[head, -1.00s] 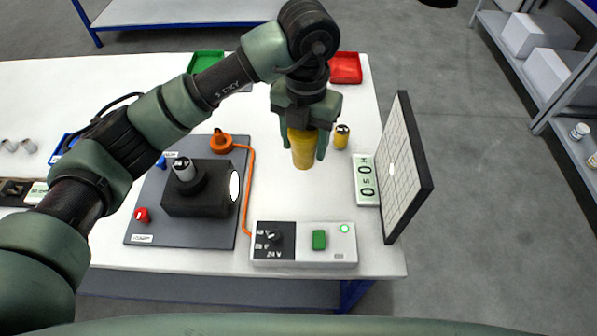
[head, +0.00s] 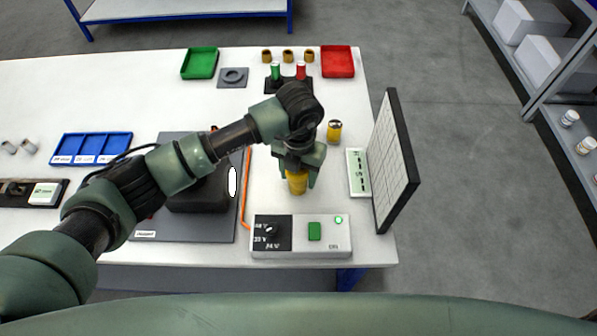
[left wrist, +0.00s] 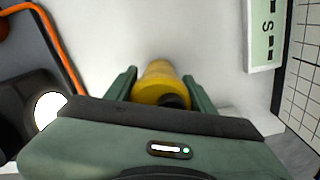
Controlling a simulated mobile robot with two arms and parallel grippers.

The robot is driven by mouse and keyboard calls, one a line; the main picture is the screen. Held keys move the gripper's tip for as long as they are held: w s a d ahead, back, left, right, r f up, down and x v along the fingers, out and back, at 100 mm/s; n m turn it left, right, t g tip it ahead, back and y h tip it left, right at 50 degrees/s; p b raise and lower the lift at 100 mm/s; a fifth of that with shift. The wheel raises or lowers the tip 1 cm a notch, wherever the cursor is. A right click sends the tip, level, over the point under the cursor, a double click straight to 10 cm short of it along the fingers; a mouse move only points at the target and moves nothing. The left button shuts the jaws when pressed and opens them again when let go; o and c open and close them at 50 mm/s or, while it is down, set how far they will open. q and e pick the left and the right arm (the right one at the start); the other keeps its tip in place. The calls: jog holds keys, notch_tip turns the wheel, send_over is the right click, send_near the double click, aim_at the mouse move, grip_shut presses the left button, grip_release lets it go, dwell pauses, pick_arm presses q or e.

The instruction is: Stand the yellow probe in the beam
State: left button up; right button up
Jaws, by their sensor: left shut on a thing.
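My left gripper (head: 298,172) is shut around the yellow probe (head: 297,186), which hangs below the fingers close to the white table. The probe also shows between the fingers in the left wrist view (left wrist: 158,84). I cannot tell whether its base touches the table. The gripper is between the black lamp box (head: 200,195), with its white lens (head: 232,182) facing right, and the upright gridded screen (head: 394,165) at the right. My arm hides part of the lamp box. A display strip (head: 358,172) stands before the screen. My right gripper is not in view.
A white control box (head: 301,237) with a green switch is in front of the probe. A yellow dark-topped cylinder (head: 334,131) stands behind it, right. An orange cable (head: 246,195) runs left of it. Blue tray (head: 92,148), green tray (head: 199,63) and red tray (head: 338,61) lie farther back.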

pick_arm(q)
jog(key=shift+f, duration=0.1)
jog(key=o, duration=1.4)
jog(key=shift+o, duration=0.2)
notch_tip(320, 180, up, 11)
jog(key=b, duration=0.3)
jog(key=shift+b, duration=0.4)
jog(key=shift+r, duration=0.65)
